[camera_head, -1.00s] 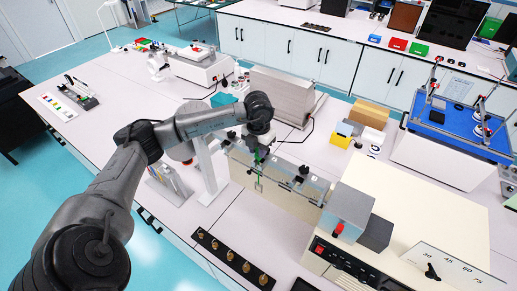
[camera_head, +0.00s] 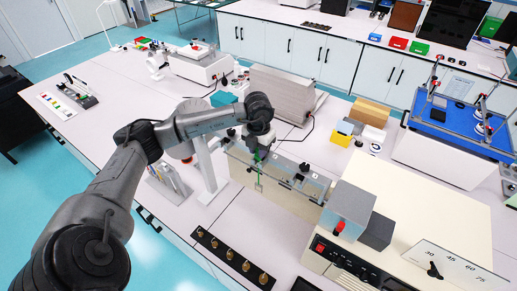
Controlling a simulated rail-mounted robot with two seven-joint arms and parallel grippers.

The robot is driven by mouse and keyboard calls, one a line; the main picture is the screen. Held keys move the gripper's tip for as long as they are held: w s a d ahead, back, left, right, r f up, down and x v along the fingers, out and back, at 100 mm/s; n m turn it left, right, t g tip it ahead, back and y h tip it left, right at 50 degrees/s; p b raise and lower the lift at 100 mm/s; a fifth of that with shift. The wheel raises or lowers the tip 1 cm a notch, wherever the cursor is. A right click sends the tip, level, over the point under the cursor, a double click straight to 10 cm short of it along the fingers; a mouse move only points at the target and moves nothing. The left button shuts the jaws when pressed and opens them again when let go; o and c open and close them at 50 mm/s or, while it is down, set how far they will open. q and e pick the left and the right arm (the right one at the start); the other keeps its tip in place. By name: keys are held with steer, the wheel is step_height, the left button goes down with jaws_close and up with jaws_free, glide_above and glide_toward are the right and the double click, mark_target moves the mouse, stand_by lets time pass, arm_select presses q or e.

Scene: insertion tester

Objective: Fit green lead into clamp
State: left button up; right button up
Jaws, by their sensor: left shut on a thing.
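My left gripper (camera_head: 258,157) hangs at the end of my left arm near the middle of the view, pointing down. It is shut on the green lead (camera_head: 259,176), a thin green piece that hangs below the fingers in front of the cream tester front. The clamp cannot be told apart for certain; a dark fitting (camera_head: 303,170) stands on the clear-topped tester bed (camera_head: 285,178) to the right of the gripper. Whether the lead touches the tester is too small to tell. My right gripper is not in view.
A grey box with a red knob (camera_head: 349,211) stands on the cream console (camera_head: 440,222) at the right. A strip with several brass posts (camera_head: 232,259) lies at the front. A grey finned block (camera_head: 283,94) stands behind the gripper. A pale upright post (camera_head: 208,170) is just left.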

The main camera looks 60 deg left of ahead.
arm_select(q)
steer(key=shift+f, duration=0.25)
stand_by(0.5)
steer(key=shift+f+b, duration=0.8)
steer(key=shift+f, duration=0.05)
stand_by(0.5)
stand_by(0.3)
steer(key=o, duration=0.9)
steer(key=shift+r, duration=0.1)
steer(key=shift+r, duration=0.3)
steer(key=shift+r+b, duration=0.95)
steer(key=shift+r, duration=5.6)
